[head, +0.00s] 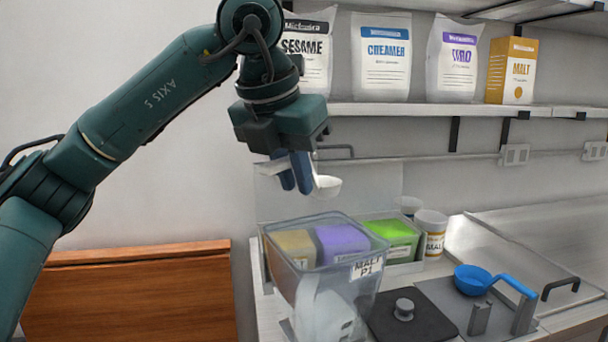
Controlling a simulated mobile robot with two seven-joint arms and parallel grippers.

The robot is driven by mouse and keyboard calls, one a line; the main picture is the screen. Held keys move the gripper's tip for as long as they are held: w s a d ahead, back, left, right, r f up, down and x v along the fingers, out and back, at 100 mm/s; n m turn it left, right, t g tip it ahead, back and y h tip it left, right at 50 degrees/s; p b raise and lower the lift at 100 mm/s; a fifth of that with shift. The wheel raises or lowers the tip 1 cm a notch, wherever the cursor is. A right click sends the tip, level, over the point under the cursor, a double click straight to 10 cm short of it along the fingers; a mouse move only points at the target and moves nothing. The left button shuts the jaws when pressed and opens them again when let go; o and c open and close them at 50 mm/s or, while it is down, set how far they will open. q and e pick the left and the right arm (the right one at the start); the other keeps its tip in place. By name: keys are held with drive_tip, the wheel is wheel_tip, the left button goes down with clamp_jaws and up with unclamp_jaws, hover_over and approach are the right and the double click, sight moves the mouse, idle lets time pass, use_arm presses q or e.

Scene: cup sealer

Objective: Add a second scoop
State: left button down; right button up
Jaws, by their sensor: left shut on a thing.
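My left gripper (291,172) hangs from its arm with blue fingers pointing down, shut on a small white scoop. The scoop's bowl (327,187) sticks out to the right of the fingers, in the air above the bins; I cannot tell whether it holds powder. Below it stands a clear open-topped container (372,285) with a MALT label. Whitish shapes show low in it or through its wall; I cannot tell which. Tan (295,246), purple (342,241) and green (392,239) contents show in or behind it. My right gripper is out of view.
A MALT-labelled cup (432,232) stands right of the green bin, another cup (409,205) behind. A black lid with a knob (411,324) lies in front. A blue ladle (473,280) rests on metal stands. A shelf (400,109) with bags and a box runs above.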

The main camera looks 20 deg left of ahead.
sight(270, 163)
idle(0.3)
use_arm(q)
drive_tip(key=shift+s+a+r, duration=0.15)
drive_tip(key=shift+s+r, duration=0.35)
drive_tip(key=shift+s, duration=0.3)
drive_tip(key=shift+s+a+r, duration=0.15)
drive_tip(key=shift+s+r, duration=0.4)
drive_tip(key=shift+s, duration=0.3)
drive_tip(key=shift+s+a+r, duration=0.15)
drive_tip(key=shift+s+r, duration=0.35)
drive_tip(key=shift+s, duration=0.3)
drive_tip(key=shift+f, duration=0.1)
